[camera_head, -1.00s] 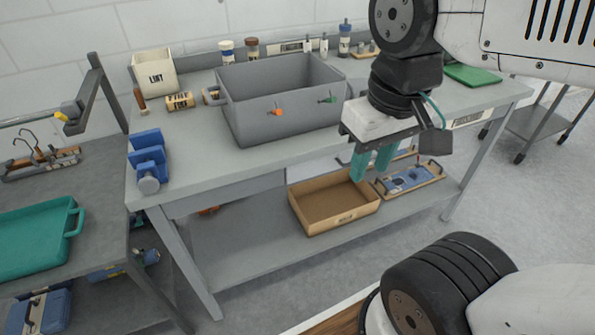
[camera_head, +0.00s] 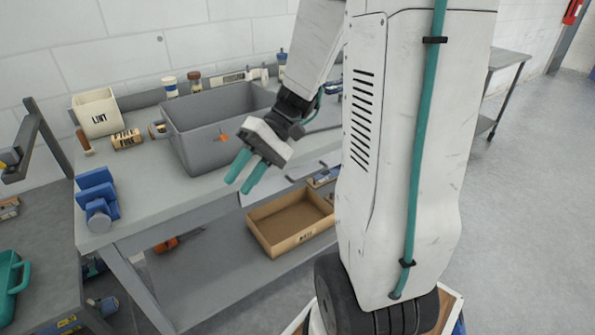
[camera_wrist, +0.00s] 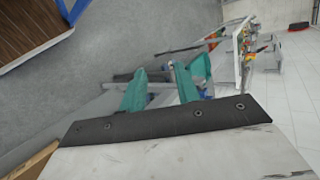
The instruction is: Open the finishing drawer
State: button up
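The grey workbench (camera_head: 150,204) runs across the head view. A pale panel (camera_head: 250,197) shows under its top, and a thin dark bar like a handle (camera_head: 306,172) stands out to the right of my gripper. My arm hides the bench's right part, so I cannot read any drawer label or tell how far a drawer is out. My gripper (camera_head: 240,184) has teal fingers, spread apart with nothing between them. It hangs in front of the bench's front edge, pointing down and left. The open fingers also show in the wrist view (camera_wrist: 160,71).
A grey bin (camera_head: 205,145), a lint box (camera_head: 97,112) and a blue vise (camera_head: 98,197) stand on the bench. A wooden tray (camera_head: 290,222) sits on the lower shelf. Floor at right is clear.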

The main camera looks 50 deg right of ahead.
jog(key=w+d+f+m+t+y, duration=0.2)
jog(key=w+d+f+t, duration=0.1)
jog(key=d, duration=0.2)
jog(key=w+d+f+m+t+y, duration=0.1)
jog(key=w+d+f+t, duration=0.15)
jog(key=d+t, duration=0.2)
jog(key=m+t+h, duration=1)
jog(key=t+h, duration=0.1)
jog(key=t, duration=0.2)
send_near(311, 175)
jog(key=w, duration=0.3)
jog(key=x, duration=0.7)
jog(key=shift+w+r, duration=0.1)
jog(key=shift+w, duration=0.05)
grip_shut()
